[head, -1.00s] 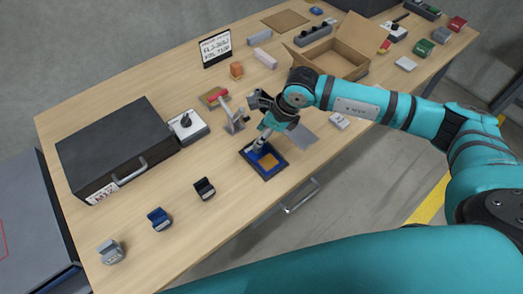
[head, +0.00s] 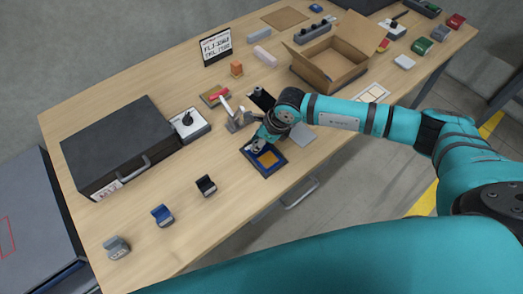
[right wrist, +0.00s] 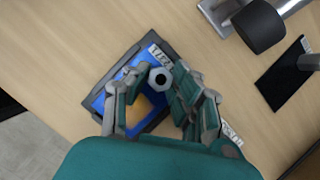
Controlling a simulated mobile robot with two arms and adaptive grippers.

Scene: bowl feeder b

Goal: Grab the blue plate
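The blue plate (head: 257,149) lies in a dark square frame (head: 277,172) near the front edge of the table, with an orange-tan area in its middle. My right gripper (head: 257,144) is low over its back part. In the right wrist view the blue plate (right wrist: 100,103) shows beneath my right gripper (right wrist: 160,78). The fingers are spread, with a grey hexagonal piece (right wrist: 153,84) between the tips; contact cannot be told. The fingers and wrist hide part of the plate. My left gripper is out of view.
A toggle clamp (head: 236,119) stands just behind the plate. A small black block (head: 206,186) and a blue block (head: 162,215) stand to the left. A black case (head: 120,150) and an open cardboard box (head: 330,65) are farther off.

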